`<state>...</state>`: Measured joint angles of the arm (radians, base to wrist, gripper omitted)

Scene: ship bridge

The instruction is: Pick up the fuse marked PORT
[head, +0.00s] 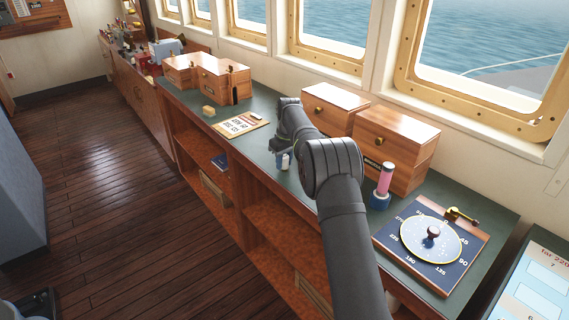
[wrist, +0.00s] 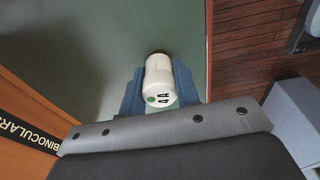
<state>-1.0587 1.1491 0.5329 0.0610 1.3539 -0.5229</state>
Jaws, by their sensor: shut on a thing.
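My gripper (wrist: 160,92) is shut on a white cylindrical fuse (wrist: 160,82) in the wrist view. The fuse has a green dot and the marking "4A" on its near end. A darker cap shows at its far end. The word PORT does not show on the side in view. In the head view my gripper (head: 281,158) is low over the green counter, partly hidden by my arm, with the pale fuse (head: 286,163) at its jaws. I cannot tell whether the fuse touches the counter.
Wooden boxes (head: 400,134) stand along the window side, one labelled BINOCULARS (wrist: 28,118). A compass board (head: 395,240) lies at right. A clipboard (head: 240,124) and yellow block (head: 208,111) lie farther off.

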